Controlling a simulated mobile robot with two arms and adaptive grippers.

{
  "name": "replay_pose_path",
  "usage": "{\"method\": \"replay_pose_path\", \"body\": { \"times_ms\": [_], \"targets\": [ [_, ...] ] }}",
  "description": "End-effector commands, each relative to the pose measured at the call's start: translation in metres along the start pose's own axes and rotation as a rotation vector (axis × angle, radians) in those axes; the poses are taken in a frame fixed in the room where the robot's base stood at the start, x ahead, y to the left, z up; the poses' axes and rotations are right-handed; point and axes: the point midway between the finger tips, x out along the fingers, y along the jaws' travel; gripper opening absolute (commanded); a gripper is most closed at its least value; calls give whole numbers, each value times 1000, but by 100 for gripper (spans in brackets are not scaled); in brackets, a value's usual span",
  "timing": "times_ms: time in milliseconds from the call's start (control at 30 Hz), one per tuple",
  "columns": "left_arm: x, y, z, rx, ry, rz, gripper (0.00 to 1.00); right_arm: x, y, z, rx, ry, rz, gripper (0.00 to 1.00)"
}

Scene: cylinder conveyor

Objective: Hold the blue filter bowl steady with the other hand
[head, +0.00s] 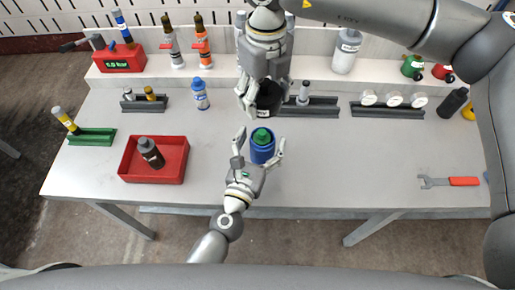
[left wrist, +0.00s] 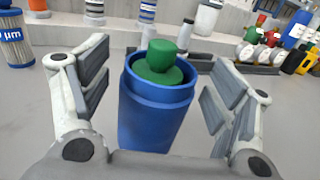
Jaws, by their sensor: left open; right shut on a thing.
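The blue filter bowl (head: 262,153) stands upright on the bench, with a green part (head: 261,136) inside, sticking up above its rim. In the left wrist view the bowl (left wrist: 155,118) is between my open fingers, with a gap visible on the right side; the green part (left wrist: 160,62) is rounded on top. My left gripper (head: 260,143) is open around the bowl, from the near side. My right gripper (head: 266,98) is shut on a black cylindrical part (head: 268,99) with a white label, above and behind the bowl. The bowl's far side is hidden.
A red tray (head: 128,165) with a dark bottle (head: 150,152) is left of the bowl. Dark racks (head: 388,111) stand behind, and a blue-white filter (head: 200,94) stands back left. A wrench (head: 448,181) lies far right. The bench right of the bowl is clear.

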Motion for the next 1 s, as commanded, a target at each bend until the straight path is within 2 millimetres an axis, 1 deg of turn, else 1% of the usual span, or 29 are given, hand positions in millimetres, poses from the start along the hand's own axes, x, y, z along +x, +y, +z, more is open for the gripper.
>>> {"method": "replay_pose_path", "body": {
  "times_ms": [233,267,667,700,900,1000],
  "targets": [
    [1,0,0,0,1,0,81,0,0,0,0,-1,0,33],
    [1,0,0,0,1,0,78,0,0,0,0,0,0,33],
    [0,0,0,0,1,0,27,0,0,0,0,0,0,33],
    [0,0,0,0,1,0,53,0,0,0,0,0,0,33],
    [0,0,0,0,1,0,27,0,0,0,0,0,0,33],
    [0,0,-1,0,1,0,27,4,0,0,-4,1,0,33]
  ]
}}
